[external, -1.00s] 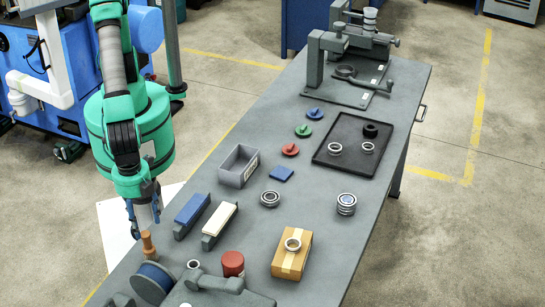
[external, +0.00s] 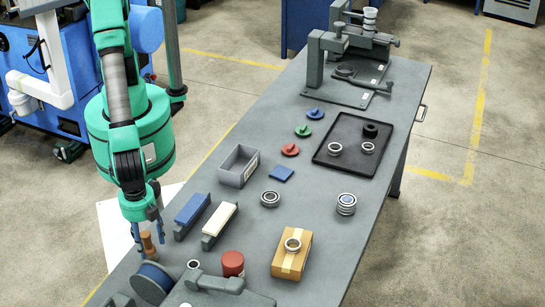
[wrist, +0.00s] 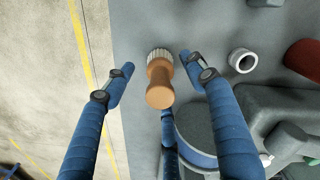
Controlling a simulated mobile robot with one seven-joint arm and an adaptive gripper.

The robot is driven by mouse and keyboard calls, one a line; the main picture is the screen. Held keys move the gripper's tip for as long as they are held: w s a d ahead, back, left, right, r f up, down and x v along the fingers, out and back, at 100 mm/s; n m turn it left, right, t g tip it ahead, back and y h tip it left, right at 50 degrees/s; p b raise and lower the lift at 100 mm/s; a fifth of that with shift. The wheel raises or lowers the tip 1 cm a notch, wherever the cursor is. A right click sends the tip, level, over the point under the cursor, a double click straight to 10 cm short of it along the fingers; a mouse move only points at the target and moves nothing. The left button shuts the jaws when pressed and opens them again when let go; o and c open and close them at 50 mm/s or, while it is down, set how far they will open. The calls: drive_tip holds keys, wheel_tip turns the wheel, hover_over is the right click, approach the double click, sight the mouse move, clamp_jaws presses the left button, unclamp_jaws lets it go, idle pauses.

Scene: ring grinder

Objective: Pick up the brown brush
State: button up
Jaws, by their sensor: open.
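The brown brush (external: 147,246) stands on the near left part of the grey bench, beside the blue-banded spool (external: 152,283). In the wrist view the brush (wrist: 160,90) shows its brown handle and pale bristles between my blue fingers. My gripper (external: 150,240) is open, with one finger on each side of the brush in the external view. In the wrist view my gripper (wrist: 157,64) has a visible gap between each fingertip and the brush. The fingertips' exact height against the handle is hard to tell.
The bench edge is close on the left. A grey machine (external: 220,292), a small metal ring (external: 193,264) and a red cylinder (external: 233,263) stand to the right. A blue-topped block (external: 192,210) and a white-topped block (external: 219,221) lie behind.

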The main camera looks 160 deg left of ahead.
sight(150, 252)
drive_tip(key=shift+w+f+b, duration=0.1)
drive_tip(key=shift+f+b, duration=0.45)
drive_tip(key=shift+f, duration=2.1)
clamp_jaws()
drive_tip(key=shift+r, duration=0.1)
